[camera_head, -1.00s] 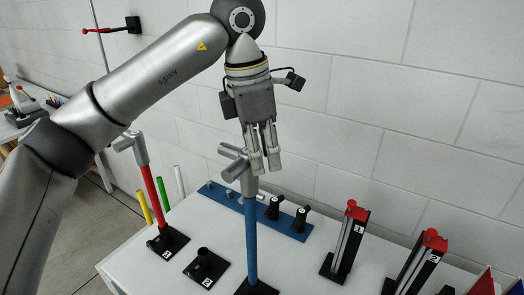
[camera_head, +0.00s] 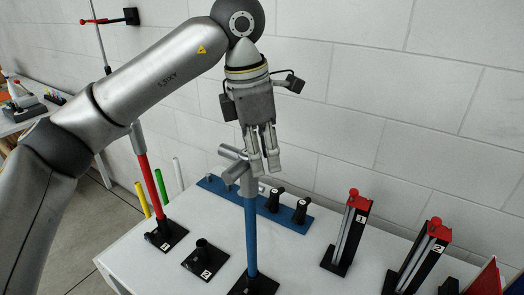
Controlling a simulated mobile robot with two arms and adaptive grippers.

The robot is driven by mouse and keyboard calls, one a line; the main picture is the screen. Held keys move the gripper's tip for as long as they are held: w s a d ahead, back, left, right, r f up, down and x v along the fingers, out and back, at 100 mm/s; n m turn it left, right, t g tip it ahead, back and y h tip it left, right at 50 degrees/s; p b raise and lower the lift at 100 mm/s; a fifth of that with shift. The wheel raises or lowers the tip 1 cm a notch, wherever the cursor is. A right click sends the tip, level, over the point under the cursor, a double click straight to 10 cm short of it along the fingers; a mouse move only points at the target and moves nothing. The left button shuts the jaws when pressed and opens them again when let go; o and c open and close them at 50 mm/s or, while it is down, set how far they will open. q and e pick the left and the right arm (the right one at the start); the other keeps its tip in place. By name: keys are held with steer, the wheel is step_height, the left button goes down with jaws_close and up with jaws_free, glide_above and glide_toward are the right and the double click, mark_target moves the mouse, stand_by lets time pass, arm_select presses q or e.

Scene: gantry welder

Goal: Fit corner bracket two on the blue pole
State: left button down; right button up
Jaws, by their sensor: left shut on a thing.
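The blue pole (camera_head: 250,238) stands upright in a black base (camera_head: 252,285) near the table's front edge. A grey corner bracket (camera_head: 233,170) with several tube arms sits at the pole's top. Its downward tube lines up with the pole and appears to be over its upper end. My left gripper (camera_head: 264,168) points down from above, with its fingers shut on the bracket's right side. The fingers hide part of the bracket, so I cannot tell which number it bears. My right gripper is not in view.
A red pole (camera_head: 152,187) stands on base 1 at left, its top partly behind my left arm. An empty base 2 (camera_head: 204,259) lies beside it. A blue rack (camera_head: 290,220) with black handles is behind. Red-topped tools 1 (camera_head: 347,232) and 2 (camera_head: 418,258) stand at right.

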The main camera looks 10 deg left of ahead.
arm_select(q)
steer(key=shift+f+b, duration=1)
steer(key=shift+f, duration=0.45)
steer(key=c, duration=1)
jaws_free()
